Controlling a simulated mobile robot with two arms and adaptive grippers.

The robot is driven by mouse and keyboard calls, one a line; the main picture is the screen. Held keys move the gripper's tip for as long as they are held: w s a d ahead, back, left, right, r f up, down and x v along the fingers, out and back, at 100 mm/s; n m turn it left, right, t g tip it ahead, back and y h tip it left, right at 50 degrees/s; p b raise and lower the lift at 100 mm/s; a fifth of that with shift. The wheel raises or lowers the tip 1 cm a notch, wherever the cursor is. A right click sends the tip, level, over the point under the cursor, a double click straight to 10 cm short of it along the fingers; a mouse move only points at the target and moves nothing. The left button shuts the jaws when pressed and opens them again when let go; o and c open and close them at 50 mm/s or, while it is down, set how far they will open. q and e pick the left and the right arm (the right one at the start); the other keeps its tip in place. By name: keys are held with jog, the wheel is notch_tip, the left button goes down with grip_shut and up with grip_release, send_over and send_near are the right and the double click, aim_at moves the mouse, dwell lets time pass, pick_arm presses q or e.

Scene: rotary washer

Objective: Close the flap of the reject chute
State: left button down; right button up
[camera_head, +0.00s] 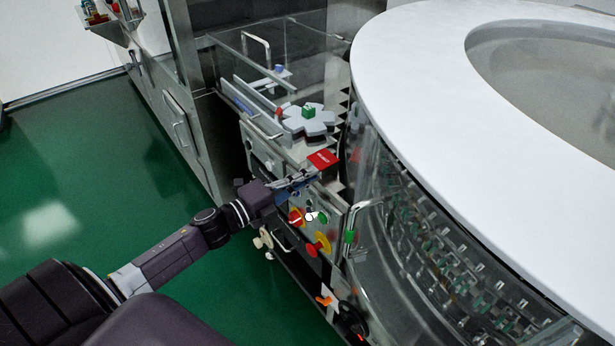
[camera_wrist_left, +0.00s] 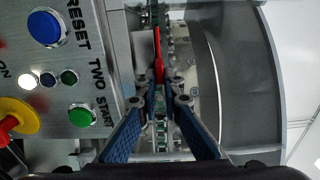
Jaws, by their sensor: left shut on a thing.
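The red flap (camera_head: 323,159) of the reject chute, with a small white marking, is above the control panel, beside the clear guard of the washer. In the left wrist view the red flap (camera_wrist_left: 158,55) shows nearly edge-on, as a narrow upright strip. My left gripper (camera_head: 310,175) reaches it from the left. Its blue fingers (camera_wrist_left: 161,88) come close together at the strip's lower end and are shut on the flap. The fingertips hide part of the held edge. The chute opening cannot be made out. My right gripper is not in view.
The control panel (camera_head: 310,231), with coloured buttons and a yellow-and-red stop knob (camera_head: 318,245), is just below the gripper. A grey star wheel (camera_head: 306,121) sits behind the flap. The large round washer (camera_head: 420,125) blocks the right. Green floor at left is clear.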

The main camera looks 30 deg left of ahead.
pick_arm(q)
jog(key=shift+f, duration=0.15)
jog(key=c, duration=2.1)
grip_release()
jog(key=v, duration=1.2)
